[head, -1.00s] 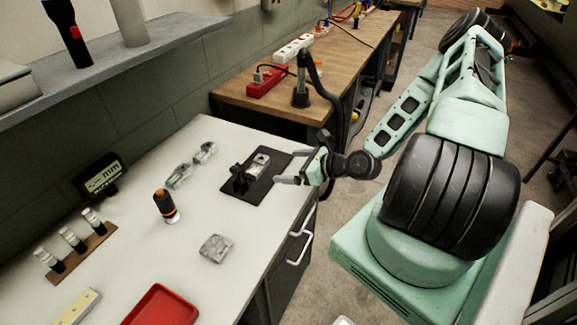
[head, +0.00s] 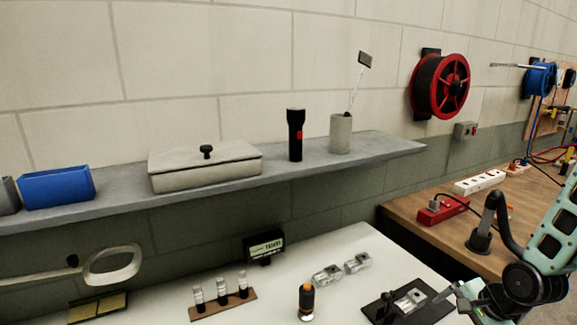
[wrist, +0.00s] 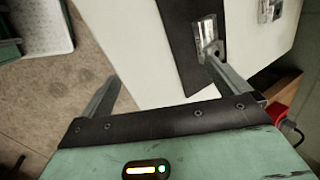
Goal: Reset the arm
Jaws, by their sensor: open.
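My gripper (head: 460,294) is at the lower right of the head view, at the right edge of the dark mat (head: 436,312) on the white bench. In the wrist view its two fingers (wrist: 162,72) stand wide apart with nothing held between them. A metal block (head: 411,299) and a black fixture (head: 382,306) are on the mat. The block also shows in the wrist view (wrist: 207,30), just beyond the right finger. Most of my arm is cut off by the head view's right edge.
Two clear-grey parts (head: 328,275), an orange-topped tool (head: 306,300), a rack of several small cylinders (head: 222,305) and a digital display (head: 264,246) are on the bench. A shelf (head: 385,146) overhangs behind. A wooden bench (head: 410,226) with power strips adjoins at right.

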